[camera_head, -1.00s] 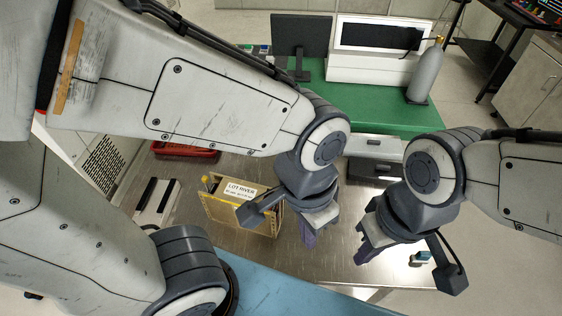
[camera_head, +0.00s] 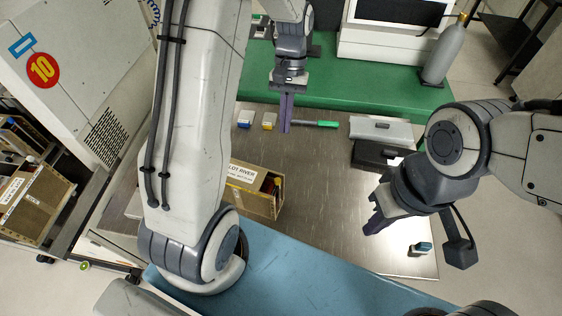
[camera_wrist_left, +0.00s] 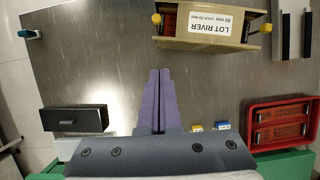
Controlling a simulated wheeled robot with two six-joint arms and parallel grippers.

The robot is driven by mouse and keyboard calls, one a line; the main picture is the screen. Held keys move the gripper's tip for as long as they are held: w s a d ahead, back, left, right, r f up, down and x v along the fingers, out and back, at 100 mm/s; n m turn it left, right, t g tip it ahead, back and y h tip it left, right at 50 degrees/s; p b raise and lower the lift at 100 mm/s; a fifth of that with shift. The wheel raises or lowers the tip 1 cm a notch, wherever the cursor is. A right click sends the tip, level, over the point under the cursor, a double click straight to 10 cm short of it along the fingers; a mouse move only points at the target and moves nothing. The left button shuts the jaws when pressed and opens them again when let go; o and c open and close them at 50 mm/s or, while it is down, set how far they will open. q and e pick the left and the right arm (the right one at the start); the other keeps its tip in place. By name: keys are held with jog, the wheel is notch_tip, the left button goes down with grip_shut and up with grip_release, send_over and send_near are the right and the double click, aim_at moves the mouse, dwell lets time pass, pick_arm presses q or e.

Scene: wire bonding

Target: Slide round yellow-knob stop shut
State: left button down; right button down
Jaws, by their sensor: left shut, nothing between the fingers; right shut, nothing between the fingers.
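The tan magazine box labelled LOT RIVER (camera_head: 240,198) stands on the steel table, partly behind my left arm. In the left wrist view the box (camera_wrist_left: 210,43) is at the top. One yellow knob (camera_wrist_left: 156,18) is at its left end and another yellow knob (camera_wrist_left: 266,27) at its right end; I cannot tell which is the round one, or how its stop stands. My left gripper (camera_head: 286,130) is shut and empty over the back of the table, apart from the box; its purple fingers (camera_wrist_left: 160,72) point toward the box. My right gripper (camera_head: 371,226) is shut and empty at the right.
A green-handled tool (camera_head: 314,124) and small blue (camera_head: 245,119) and yellow (camera_head: 269,120) blocks lie at the back. Grey (camera_head: 381,131) and black (camera_head: 376,154) cases are at right. A red tray (camera_wrist_left: 280,142) shows in the wrist view. The middle table is clear.

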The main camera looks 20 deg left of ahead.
aim_at(280, 174)
pick_arm(q)
jog(key=s+f+p, duration=0.1)
jog(key=s+f, duration=0.1)
jog(key=s+d+f+p, duration=0.1)
jog(key=s+f, duration=0.1)
jog(key=f, duration=0.1)
jog(key=s+f+p, duration=0.1)
jog(key=f, duration=0.1)
jog(key=shift+s+d+f, duration=0.25)
jog(key=shift+s+f, duration=0.15)
jog(key=shift+s+d+f, duration=0.15)
jog(key=shift+s, duration=0.45)
